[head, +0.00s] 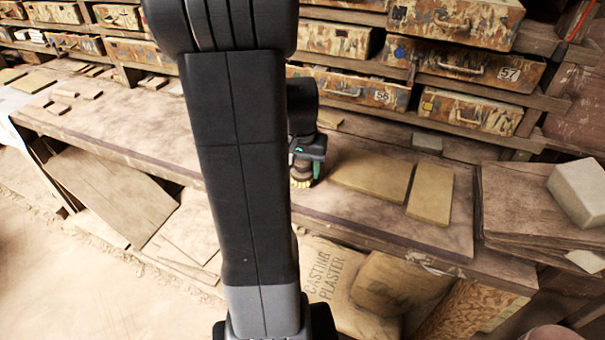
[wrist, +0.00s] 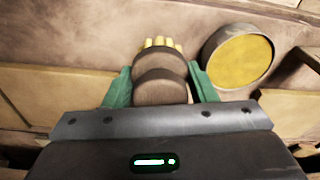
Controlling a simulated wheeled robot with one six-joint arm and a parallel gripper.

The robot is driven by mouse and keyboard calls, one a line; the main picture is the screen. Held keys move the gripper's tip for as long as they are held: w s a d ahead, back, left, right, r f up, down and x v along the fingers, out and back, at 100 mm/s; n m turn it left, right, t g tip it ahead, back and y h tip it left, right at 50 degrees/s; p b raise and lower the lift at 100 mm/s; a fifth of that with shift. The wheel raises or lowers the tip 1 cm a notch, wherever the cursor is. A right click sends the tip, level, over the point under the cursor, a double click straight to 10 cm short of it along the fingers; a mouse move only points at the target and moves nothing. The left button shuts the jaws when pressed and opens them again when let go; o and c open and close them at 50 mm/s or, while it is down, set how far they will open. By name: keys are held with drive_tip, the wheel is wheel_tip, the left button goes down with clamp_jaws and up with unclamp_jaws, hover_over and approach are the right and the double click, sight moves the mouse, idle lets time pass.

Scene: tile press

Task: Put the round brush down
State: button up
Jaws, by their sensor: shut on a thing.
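The round brush (head: 301,172) has a brown rounded body and yellow bristles that point down at the bench top. In the wrist view the brush (wrist: 160,88) sits between two green fingers, bristles at the far end. My gripper (head: 304,164) is shut on its body. The bristles are at or just above the wooden workbench (head: 140,135); I cannot tell whether they touch. My arm hides part of the bench to the left of the brush.
A round tin with a yellow face (wrist: 238,62) is close to the right of the brush in the wrist view. Flat tan boards (head: 372,178) lie right of the brush in the head view. Drawers (head: 480,50) line the back. Bare bench lies in front of the boards.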

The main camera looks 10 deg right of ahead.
sight(301, 164)
drive_tip(key=shift+f, duration=1.05)
drive_tip(key=shift+f, duration=0.15)
drive_tip(key=o, duration=0.9)
drive_tip(key=r, duration=0.8)
drive_tip(key=s+r, duration=0.1)
drive_tip(key=r, duration=0.3)
drive_tip(key=shift+s+a+r+p, duration=0.1)
drive_tip(key=shift+a+r+p, duration=0.05)
drive_tip(key=shift+a+p, duration=0.15)
